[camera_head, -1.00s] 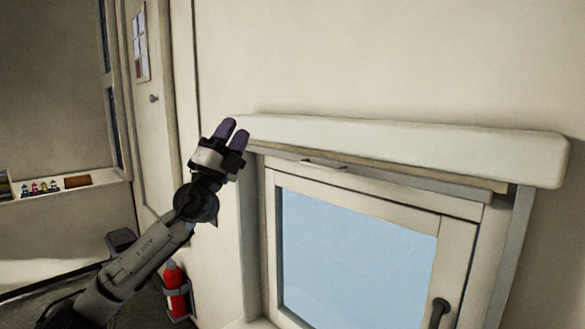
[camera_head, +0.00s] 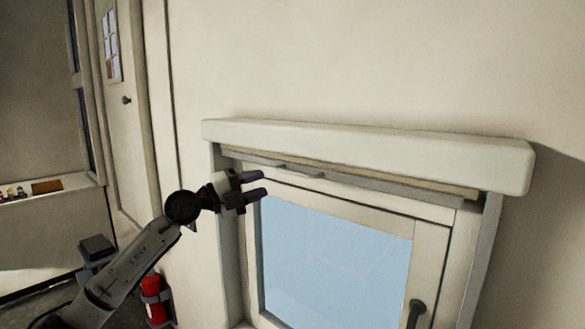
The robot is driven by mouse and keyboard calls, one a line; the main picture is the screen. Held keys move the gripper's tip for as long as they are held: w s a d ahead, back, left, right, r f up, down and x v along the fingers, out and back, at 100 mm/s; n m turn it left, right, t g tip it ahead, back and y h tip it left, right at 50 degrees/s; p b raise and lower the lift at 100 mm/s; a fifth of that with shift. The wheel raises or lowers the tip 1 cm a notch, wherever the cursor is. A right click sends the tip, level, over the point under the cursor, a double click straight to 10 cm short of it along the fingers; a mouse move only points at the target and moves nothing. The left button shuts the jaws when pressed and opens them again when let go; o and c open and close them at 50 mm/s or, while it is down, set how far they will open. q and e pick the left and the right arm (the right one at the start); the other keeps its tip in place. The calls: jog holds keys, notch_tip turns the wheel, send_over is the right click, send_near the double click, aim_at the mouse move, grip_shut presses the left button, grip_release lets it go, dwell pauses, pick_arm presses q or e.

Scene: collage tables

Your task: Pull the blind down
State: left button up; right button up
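The blind (camera_head: 350,181) is rolled up under a long pale housing (camera_head: 370,153) above the window. Only its bottom bar shows, with a small handle (camera_head: 299,170) near the bar's left part. The window pane (camera_head: 330,262) below is uncovered. My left gripper (camera_head: 263,184) is in front of the window frame's upper left corner, just left of and below the handle. Its two dark purple fingers point right, with a gap between them and nothing held. It looks apart from the handle. My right gripper is not in view.
A dark window handle (camera_head: 415,312) sits on the frame's lower right. A red fire extinguisher (camera_head: 154,297) is on the wall at lower left. A door (camera_head: 125,130) and a shelf (camera_head: 50,187) with small items are farther left. The wall above the housing is bare.

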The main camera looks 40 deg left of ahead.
aim_at(293, 173)
pick_arm(q)
jog(key=p+x, duration=0.3)
jog(key=x, duration=0.5)
jog(key=shift+w+d+r, duration=0.15)
jog(key=shift+w+d, duration=0.25)
jog(key=shift+w, duration=0.35)
jog(key=shift+c, duration=0.2)
jog(key=c, duration=0.5)
grip_shut()
